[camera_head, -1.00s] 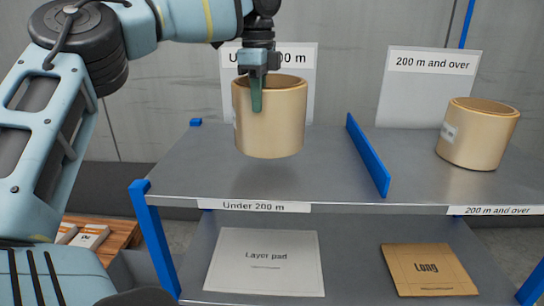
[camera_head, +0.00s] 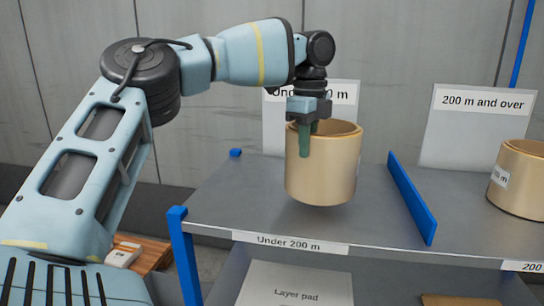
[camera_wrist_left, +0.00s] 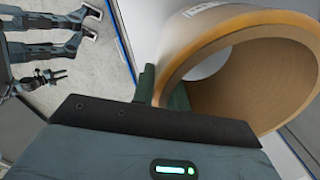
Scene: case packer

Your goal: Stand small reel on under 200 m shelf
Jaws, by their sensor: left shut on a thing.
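My left gripper (camera_head: 307,138) is shut on the near-left wall of a tan, hollow reel (camera_head: 325,172). One green finger shows on the outside of the wall. The reel is upright, above the left section of the grey shelf (camera_head: 240,205), and a shadow lies below it, so it seems slightly off the surface. The shelf's front label (camera_head: 290,243) reads "Under 200 m". In the left wrist view the reel (camera_wrist_left: 215,45) fills the upper right, with its open bore showing and a green finger (camera_wrist_left: 150,85) at its rim. My right gripper is not in the head view.
A blue divider (camera_head: 412,197) separates this section from the "200 m and over" side, where another tan reel (camera_head: 517,180) stands. A blue post (camera_head: 184,255) is at the front left corner. A layer pad (camera_head: 300,290) lies on the lower shelf.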

